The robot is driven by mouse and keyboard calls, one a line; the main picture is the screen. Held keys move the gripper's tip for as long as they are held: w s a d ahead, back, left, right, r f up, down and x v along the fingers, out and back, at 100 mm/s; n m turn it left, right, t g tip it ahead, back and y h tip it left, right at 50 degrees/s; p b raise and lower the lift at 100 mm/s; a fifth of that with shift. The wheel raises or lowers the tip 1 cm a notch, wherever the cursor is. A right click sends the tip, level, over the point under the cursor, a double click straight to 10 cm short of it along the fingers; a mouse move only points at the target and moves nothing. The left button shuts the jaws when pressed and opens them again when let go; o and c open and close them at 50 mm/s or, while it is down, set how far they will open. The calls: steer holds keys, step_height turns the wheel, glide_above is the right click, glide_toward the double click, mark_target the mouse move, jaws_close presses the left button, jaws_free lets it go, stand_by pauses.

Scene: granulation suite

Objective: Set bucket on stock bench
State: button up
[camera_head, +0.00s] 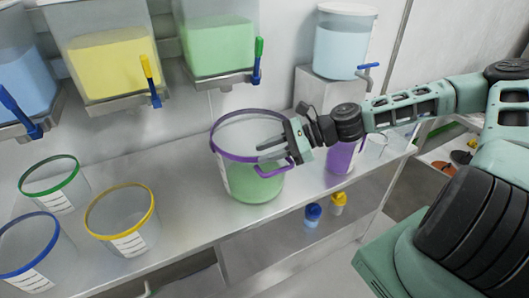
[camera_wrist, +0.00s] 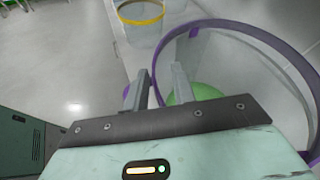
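A large clear bucket with a purple rim and handle (camera_head: 238,180) stands upright on the grey bench (camera_head: 180,190), with green contents in its lower part. Its purple rim also shows in the wrist view (camera_wrist: 228,24). My gripper (camera_head: 268,149) is at the right side of this bucket's rim, just above the purple handle. In the wrist view my gripper's two fingers (camera_wrist: 157,88) are apart, with the purple rim running between them. I cannot tell whether either finger touches the rim.
Clear buckets with green (camera_head: 55,180), yellow (camera_head: 122,218) and blue (camera_head: 28,250) rims stand at the left. Dispensers with yellow (camera_head: 112,62) and green (camera_head: 220,45) contents hang behind. A purple container (camera_head: 341,156) stands close right. Small bottles (camera_head: 313,214) sit lower down.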

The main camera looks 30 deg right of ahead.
steer(key=b+v, duration=0.2)
steer(key=v, duration=0.8)
steer(key=s+a+f+n+g+h, duration=0.55)
steer(key=s+a+n+g, duration=0.4)
steer(key=a+n, duration=0.3)
steer(key=s+a+r+n+t+h, duration=0.4)
steer(key=s+a+r+n+h, duration=0.2)
steer(key=n, duration=0.9)
steer(key=s+a+r, duration=0.2)
steer(key=s+r, duration=0.2)
steer(key=s, duration=0.1)
steer(key=shift+h, duration=0.25)
